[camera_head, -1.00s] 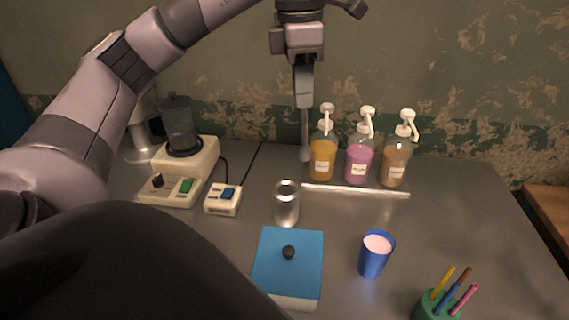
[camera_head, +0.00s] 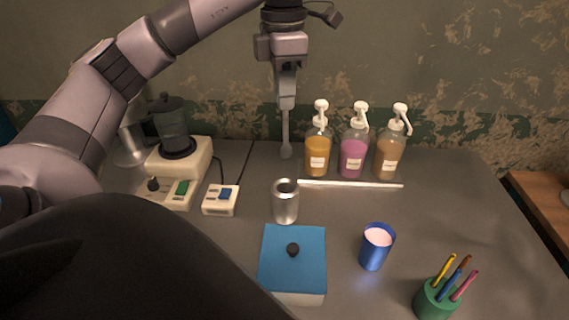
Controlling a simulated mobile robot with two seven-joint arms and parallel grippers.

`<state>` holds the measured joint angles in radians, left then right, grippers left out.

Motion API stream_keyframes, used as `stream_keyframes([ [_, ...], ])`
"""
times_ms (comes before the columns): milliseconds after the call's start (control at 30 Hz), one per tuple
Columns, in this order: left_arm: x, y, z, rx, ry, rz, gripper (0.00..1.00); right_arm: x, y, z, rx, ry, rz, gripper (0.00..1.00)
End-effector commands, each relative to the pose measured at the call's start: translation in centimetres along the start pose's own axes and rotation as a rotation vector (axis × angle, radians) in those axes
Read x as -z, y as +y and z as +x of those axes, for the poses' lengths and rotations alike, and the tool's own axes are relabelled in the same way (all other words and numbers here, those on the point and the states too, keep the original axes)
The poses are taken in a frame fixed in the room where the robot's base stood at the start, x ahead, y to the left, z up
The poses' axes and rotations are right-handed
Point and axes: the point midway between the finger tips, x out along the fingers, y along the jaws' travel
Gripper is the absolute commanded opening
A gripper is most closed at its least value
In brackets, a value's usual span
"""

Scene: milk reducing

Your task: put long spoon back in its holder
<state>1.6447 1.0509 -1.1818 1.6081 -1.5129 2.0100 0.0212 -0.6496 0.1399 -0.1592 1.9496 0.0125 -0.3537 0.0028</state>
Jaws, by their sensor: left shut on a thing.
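My left gripper (camera_head: 286,88) points down at the top centre and is shut on the long spoon (camera_head: 286,130). The spoon hangs upright below it, with its small bowl end down, left of the orange bottle. In the picture the bowl end is above a silver metal cup (camera_head: 286,203), which stands open on the table and looks like the holder. The spoon is apart from the cup. My right gripper is not in view.
Pump bottles of orange (camera_head: 317,158), pink (camera_head: 353,157) and brown (camera_head: 389,157) liquid stand behind a white strip (camera_head: 350,184). A blender (camera_head: 172,135), a switch box (camera_head: 221,200), a blue-topped box (camera_head: 291,262), a blue cup (camera_head: 375,250) and a green pen holder (camera_head: 434,302) surround the metal cup.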

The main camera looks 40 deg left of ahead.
Motion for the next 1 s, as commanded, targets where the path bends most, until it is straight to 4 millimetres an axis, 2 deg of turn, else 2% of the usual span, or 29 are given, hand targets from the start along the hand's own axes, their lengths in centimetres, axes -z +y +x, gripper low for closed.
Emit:
stream_keyframes([
  [33,0.0,-0.1,1.6,0.004,0.005,0.001,0.00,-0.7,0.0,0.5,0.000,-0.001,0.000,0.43],
  [400,0.1,-0.1,8.8,0.003,0.004,0.000,0.00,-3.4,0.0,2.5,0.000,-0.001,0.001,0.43],
  [500,0.2,0.0,10.5,0.002,0.005,0.000,0.00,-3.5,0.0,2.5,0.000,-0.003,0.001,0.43],
  [767,0.2,0.0,13.0,0.001,0.003,-0.001,0.00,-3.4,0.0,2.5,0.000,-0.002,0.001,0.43],
  [1000,0.3,0.0,16.3,0.001,0.003,-0.001,0.00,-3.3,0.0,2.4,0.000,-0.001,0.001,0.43],
])
